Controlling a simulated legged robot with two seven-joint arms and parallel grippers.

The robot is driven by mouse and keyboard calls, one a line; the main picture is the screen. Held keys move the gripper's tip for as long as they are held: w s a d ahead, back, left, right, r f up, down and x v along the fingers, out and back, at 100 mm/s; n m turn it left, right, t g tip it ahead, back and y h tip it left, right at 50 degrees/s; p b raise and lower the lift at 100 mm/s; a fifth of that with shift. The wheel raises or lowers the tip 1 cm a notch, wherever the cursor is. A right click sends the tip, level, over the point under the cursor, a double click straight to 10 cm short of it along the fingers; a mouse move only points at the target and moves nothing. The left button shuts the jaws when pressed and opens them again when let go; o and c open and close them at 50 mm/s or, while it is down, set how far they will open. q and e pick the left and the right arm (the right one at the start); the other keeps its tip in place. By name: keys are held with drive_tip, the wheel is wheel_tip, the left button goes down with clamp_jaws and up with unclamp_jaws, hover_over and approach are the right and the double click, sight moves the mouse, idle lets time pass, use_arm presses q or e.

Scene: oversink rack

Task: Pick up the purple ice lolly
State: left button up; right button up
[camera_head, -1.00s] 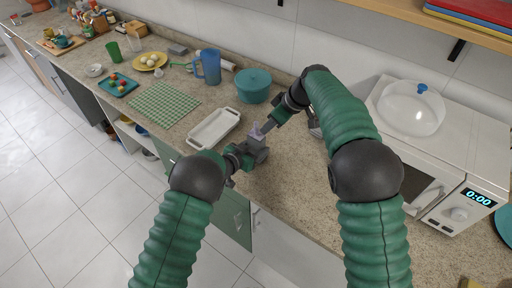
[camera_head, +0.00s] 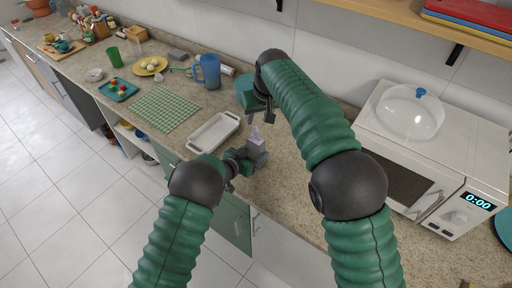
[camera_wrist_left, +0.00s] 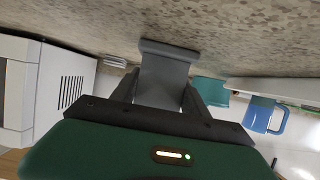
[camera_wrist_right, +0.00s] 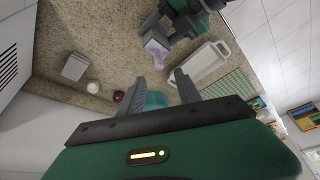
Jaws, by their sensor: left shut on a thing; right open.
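A pale purple block-shaped piece with a narrower top, seemingly the ice lolly (camera_head: 255,137), is at my left gripper (camera_head: 256,150), low over the counter right of the white tray. My left gripper is shut on it. It also shows in the right wrist view (camera_wrist_right: 155,46). In the left wrist view the left jaws (camera_wrist_left: 165,75) show grey and closed, and the lolly is hidden.
A white tray (camera_head: 196,144) lies just left of my left gripper. A blue jug (camera_head: 209,72) is further left. A microwave (camera_head: 430,170) is at the right. The counter front right of the lolly is bare.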

sight(257, 128)
drive_tip(key=x, duration=1)
drive_tip(key=shift+s+d+f, duration=0.15)
drive_tip(key=shift+d+f, duration=0.05)
drive_tip(key=shift+f, duration=0.15)
clamp_jaws()
drive_tip(key=shift+d, duration=0.1)
idle(0.6)
